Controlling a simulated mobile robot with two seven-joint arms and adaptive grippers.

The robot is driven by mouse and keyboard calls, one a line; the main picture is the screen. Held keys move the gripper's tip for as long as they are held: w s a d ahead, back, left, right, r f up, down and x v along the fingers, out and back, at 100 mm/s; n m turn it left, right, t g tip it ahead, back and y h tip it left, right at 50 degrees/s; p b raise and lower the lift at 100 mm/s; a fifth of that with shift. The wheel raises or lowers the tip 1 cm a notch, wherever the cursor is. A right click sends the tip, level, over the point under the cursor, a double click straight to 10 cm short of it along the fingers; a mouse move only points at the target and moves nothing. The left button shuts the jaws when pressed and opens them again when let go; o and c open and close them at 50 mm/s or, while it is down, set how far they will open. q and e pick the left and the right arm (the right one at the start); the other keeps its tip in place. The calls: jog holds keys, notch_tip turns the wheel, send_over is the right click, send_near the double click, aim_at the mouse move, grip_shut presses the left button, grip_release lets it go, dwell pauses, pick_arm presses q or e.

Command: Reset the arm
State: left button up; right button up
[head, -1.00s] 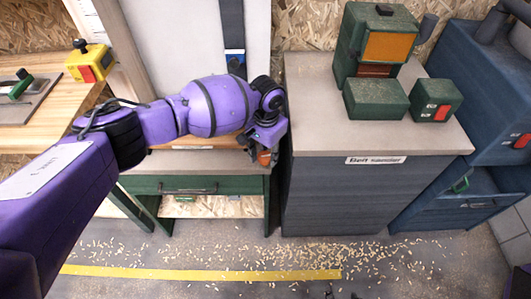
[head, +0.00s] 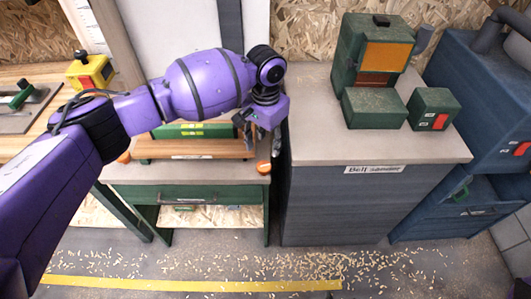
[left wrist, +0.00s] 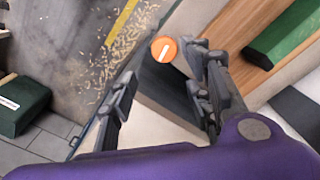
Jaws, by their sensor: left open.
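My left arm, purple with dark bands, comes in from the left in the head view. Its left gripper (head: 246,126) hangs over the right end of the green bench, next to the grey belt sander cabinet. In the left wrist view the gripper's dark fingers (left wrist: 162,95) are spread apart with nothing between them. A round orange knob with a white mark (head: 263,167) sits at the bench's right edge, below the gripper and apart from it. It also shows in the left wrist view (left wrist: 164,49), beyond the fingertips. My right gripper is in neither view.
The belt sander cabinet (head: 335,210) stands close on the right, carrying a green machine (head: 372,50) and a green switch box (head: 432,108). The green bench (head: 187,196) holds a wooden board (head: 195,149). A yellow switch box (head: 90,70) is at left. Wood chips litter the floor.

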pick_arm(q)
jog(key=shift+r, duration=0.8)
